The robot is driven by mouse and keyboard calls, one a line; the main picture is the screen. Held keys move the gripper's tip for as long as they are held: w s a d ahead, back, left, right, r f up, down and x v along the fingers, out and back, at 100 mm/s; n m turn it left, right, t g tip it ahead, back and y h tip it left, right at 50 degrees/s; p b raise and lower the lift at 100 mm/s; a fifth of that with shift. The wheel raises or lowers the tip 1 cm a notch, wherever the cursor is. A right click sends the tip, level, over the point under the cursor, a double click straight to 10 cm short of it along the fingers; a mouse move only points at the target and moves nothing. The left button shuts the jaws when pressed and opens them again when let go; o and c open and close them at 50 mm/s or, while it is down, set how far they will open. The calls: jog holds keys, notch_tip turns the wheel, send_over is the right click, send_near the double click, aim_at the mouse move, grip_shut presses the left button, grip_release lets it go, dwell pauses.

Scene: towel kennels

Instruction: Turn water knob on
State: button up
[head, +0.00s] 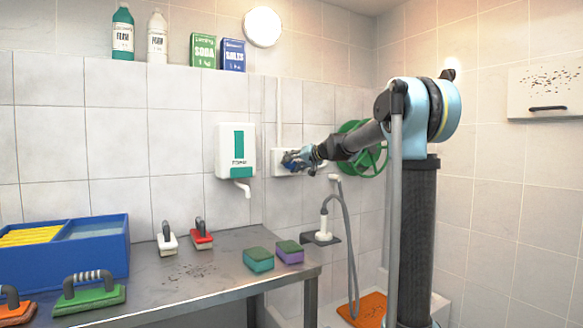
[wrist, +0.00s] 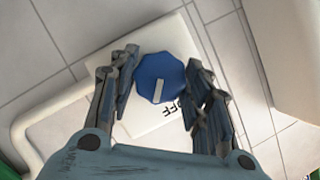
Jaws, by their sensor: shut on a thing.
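The water knob (wrist: 158,70) is blue and many-sided, with a pale pointer line on its lower part in the wrist view. It sits on a white wall plate (wrist: 140,122). Dark letters, seemingly OFF, show just below right of the knob, partly hidden by a finger. The pointer line points down, slightly beside the letters. My gripper (wrist: 162,62) has one finger on each side of the knob and is shut on it. In the head view my gripper (head: 300,158) reaches the white plate (head: 278,168) on the wall and mostly hides the knob.
A white soap dispenser (head: 236,160) hangs left of the plate. A green hose reel (head: 372,140) is close behind my arm to the right. A shower hose (head: 352,240) hangs below. A metal table (head: 215,265) holds brushes, sponges and a blue tray (head: 105,255).

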jog(key=m+y, duration=0.1)
jog(key=m, duration=0.2)
jog(key=m+y, duration=0.1)
jog(key=shift+w+d+f+m+y, duration=0.2)
jog(key=shift+d+m+y, duration=0.1)
jog(key=shift+m, duration=0.1)
jog(key=shift+s+f+m+y, duration=0.1)
jog(key=shift+m+y, duration=0.6)
jog(key=shift+m, duration=0.9)
jog(key=o, duration=1.1)
jog(key=shift+a, duration=0.1)
jog(key=shift+c, duration=0.2)
jog(key=v, duration=1.2)
jog(key=shift+f, duration=0.2)
